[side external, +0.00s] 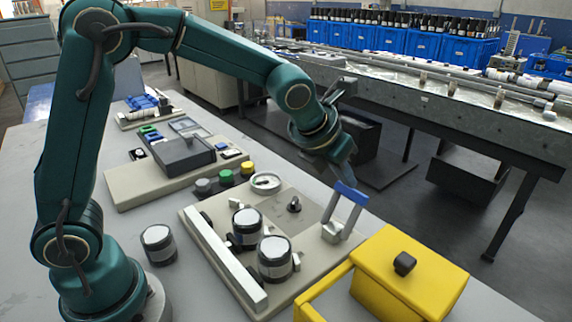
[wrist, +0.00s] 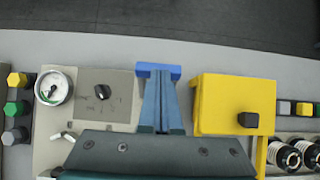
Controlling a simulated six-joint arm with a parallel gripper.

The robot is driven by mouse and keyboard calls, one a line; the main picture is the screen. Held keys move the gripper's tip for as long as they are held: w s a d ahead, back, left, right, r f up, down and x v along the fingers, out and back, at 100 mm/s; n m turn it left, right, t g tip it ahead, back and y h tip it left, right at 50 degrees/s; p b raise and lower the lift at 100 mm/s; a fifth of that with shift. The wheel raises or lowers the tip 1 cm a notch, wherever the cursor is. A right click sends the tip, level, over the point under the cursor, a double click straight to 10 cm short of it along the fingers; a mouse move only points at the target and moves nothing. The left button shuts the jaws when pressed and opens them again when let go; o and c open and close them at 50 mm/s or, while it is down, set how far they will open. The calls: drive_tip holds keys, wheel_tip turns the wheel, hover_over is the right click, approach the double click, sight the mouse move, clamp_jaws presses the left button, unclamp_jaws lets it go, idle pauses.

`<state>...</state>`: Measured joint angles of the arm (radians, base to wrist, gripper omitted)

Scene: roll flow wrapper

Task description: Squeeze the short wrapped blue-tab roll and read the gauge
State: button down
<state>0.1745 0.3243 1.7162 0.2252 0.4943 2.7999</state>
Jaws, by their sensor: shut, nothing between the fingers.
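My gripper (side external: 349,176) is shut and empty, pointing down above the blue-topped lever (side external: 350,193) at the right of the beige fixture plate (side external: 310,204). In the wrist view the fingers (wrist: 160,82) reach the lever's blue bar (wrist: 158,69); I cannot tell whether they touch it. The round white gauge (side external: 266,182) is on the plate's far side and also shows in the wrist view (wrist: 53,88). Two dark rolls with white tops, one farther back (side external: 246,222) and one nearer (side external: 275,254), stand on the plate. I cannot make out a blue tab on any roll.
Another dark, white-topped roll (side external: 158,244) stands on the table left of the plate. A yellow box with a black knob (side external: 404,264) is close at right. Grey, green and yellow buttons (side external: 226,177) and a second beige fixture (side external: 130,192) are at left. A black knob (wrist: 102,92) is beside the gauge.

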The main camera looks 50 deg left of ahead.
wheel_tip(320, 180, up, 11)
drive_tip(key=shift+w+f, duration=0.2)
drive_tip(key=shift+w, duration=0.2)
drive_tip(key=shift+d, duration=0.1)
idle(0.4)
